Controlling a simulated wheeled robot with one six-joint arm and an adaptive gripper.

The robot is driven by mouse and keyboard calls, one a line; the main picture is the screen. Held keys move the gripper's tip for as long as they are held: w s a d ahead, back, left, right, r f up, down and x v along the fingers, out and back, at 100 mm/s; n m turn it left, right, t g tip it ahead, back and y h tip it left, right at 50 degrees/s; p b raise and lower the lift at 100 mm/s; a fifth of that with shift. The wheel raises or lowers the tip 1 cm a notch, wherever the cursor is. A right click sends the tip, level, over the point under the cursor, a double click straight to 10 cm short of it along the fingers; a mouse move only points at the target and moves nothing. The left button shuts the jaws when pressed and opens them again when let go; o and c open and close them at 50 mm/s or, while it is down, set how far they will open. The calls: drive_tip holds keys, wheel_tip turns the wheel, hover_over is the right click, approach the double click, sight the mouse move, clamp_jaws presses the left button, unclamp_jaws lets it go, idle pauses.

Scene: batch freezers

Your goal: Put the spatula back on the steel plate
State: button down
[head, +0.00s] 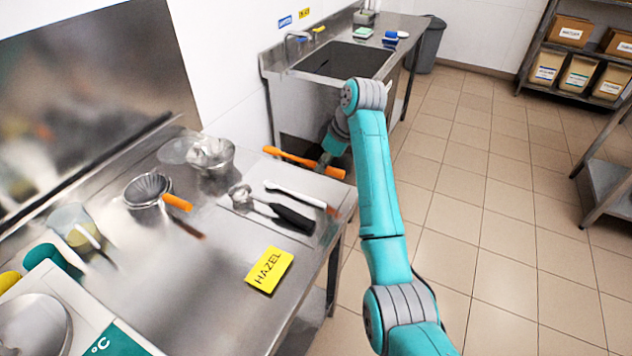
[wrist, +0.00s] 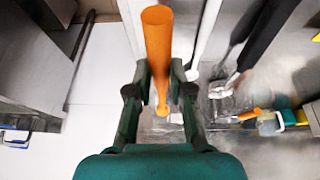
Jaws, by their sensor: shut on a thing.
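The orange spatula (head: 288,157) is held above the far right part of the worktop, roughly level in the head view. In the wrist view its orange length (wrist: 158,45) lies between my two fingers. My gripper (head: 325,160) is shut on it; the fingers also show in the wrist view (wrist: 160,85). Below it is the steel plate (head: 322,192), a thin flat sheet near the worktop's right edge. On the plate lie a white utensil (head: 295,193) and a scoop with a black handle (head: 293,218). The spatula appears apart from the plate; the exact height is unclear.
A yellow HAZEL card (head: 269,269) lies in front of the plate. A clear bowl (head: 210,153) and a sieve with an orange handle (head: 148,190) stand to the left. A sink (head: 345,60) is behind. Open floor lies right of my arm.

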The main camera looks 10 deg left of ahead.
sight(320, 187)
wheel_tip(320, 187, down, 7)
drive_tip(key=shift+r, duration=0.15)
drive_tip(key=c, duration=1.1)
unclamp_jaws()
drive_tip(key=shift+o, duration=0.3)
drive_tip(key=shift+r, duration=0.1)
